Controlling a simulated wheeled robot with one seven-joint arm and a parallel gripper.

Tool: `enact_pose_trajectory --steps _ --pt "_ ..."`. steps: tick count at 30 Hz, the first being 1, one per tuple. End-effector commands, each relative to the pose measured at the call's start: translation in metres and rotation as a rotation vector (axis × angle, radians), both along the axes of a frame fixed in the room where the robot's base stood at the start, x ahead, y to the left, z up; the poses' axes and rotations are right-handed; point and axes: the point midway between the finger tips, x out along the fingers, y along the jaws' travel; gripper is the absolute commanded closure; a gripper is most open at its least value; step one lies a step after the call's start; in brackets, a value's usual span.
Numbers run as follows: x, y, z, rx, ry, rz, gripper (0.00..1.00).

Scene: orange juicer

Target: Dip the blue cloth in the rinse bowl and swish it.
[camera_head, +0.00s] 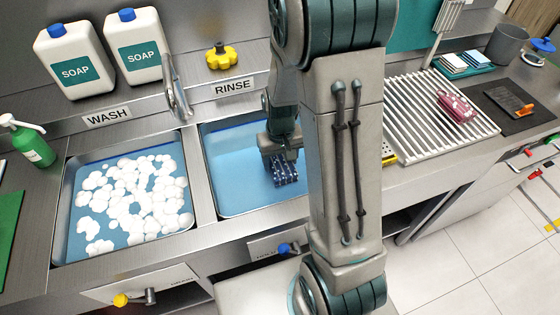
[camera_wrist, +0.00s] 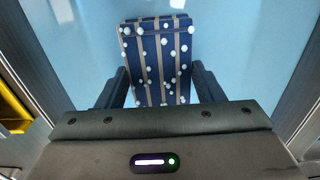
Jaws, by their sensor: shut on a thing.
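The blue cloth (camera_wrist: 157,60) is dark blue with pale stripes and white foam dots in the wrist view. It also shows in the head view (camera_head: 285,176) below my gripper. My gripper (camera_wrist: 160,85) is shut on the cloth, with a finger on each side of it. The rinse bowl is the right-hand sink (camera_head: 232,200) with blue water, under the RINSE label. The cloth and my gripper are over or in this basin. I cannot tell whether the cloth touches the water. My arm hides the basin's right side.
The wash basin (camera_head: 128,210) with white foam lies to the left. A metal faucet (camera_head: 177,90) stands between the basins at the back. Two soap jugs (camera_head: 75,62) stand behind. A rack (camera_head: 425,125) holding a pink striped cloth (camera_head: 457,106) is on the right.

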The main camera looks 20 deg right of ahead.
Motion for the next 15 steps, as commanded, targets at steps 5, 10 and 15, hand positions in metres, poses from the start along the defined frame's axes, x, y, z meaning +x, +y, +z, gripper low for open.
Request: enact_pose_trajectory --steps 5,10,15 --pt "0.0 0.0 0.032 0.0 -0.002 0.0 0.57" --pt "0.0 0.0 0.055 0.0 -0.002 0.0 0.57" --pt "0.0 0.0 0.071 0.0 0.0 0.0 0.57"
